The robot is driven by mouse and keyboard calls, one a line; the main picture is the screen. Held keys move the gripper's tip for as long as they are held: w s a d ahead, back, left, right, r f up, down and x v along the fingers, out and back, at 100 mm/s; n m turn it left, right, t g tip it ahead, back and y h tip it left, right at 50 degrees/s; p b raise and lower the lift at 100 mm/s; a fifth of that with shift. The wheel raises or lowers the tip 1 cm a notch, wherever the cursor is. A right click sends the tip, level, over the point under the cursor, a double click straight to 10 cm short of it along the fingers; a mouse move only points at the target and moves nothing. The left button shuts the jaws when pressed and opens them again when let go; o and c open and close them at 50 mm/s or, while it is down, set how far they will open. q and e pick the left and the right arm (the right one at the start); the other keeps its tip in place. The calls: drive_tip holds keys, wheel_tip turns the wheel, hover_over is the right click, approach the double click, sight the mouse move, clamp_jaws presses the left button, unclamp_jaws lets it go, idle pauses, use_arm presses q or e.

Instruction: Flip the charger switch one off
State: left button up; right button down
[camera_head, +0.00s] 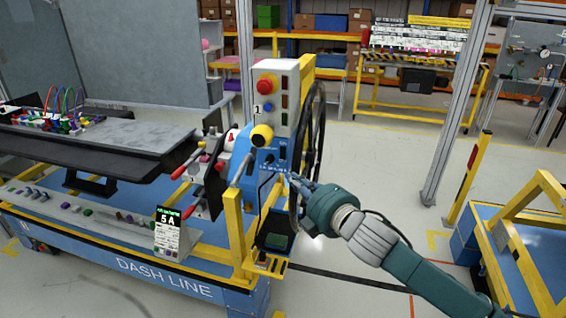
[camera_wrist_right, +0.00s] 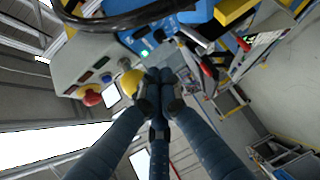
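The blue charger panel (camera_head: 270,160), with small dark fittings, sits on the yellow-framed post below a yellow round knob (camera_head: 262,135). Which fitting is charger switch one is too small to tell. My right gripper (camera_head: 283,174) is at the panel's right side, its fingers pointing left towards it. In the right wrist view, the fingertips (camera_wrist_right: 158,85) are drawn together, with no object clearly seen between them. The blue panel (camera_wrist_right: 150,38) with a lit green spot lies just beyond them, and the yellow knob (camera_wrist_right: 131,83) is beside them on the left. My left gripper is not in view.
A grey box with a red button (camera_head: 264,87) is above the panel. Levers with red handles (camera_head: 182,172) and a 5 A display (camera_head: 168,218) are to the left.

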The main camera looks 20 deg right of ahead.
sight(283, 153)
drive_tip(key=d+p+x, duration=0.1)
drive_tip(key=x, duration=0.2)
drive_tip(key=p+x, duration=0.1)
drive_tip(key=x, duration=0.3)
drive_tip(key=d+p+x, duration=0.1)
drive_tip(key=x, duration=0.3)
drive_tip(key=shift+w+d+f+p, duration=0.2)
drive_tip(key=shift+w+d+p, duration=0.1)
drive_tip(key=shift+w+p, duration=0.1)
drive_tip(key=b, duration=0.2)
drive_tip(key=f+b, duration=0.1)
drive_tip(key=b, duration=0.1)
drive_tip(key=shift+w+d+f+n+t+b, duration=0.2)
drive_tip(key=shift+w+f+n+t+b, duration=0.1)
drive_tip(key=shift+n+t, duration=0.1)
drive_tip(key=shift+r, duration=0.55)
drive_tip(key=shift+w, duration=0.15)
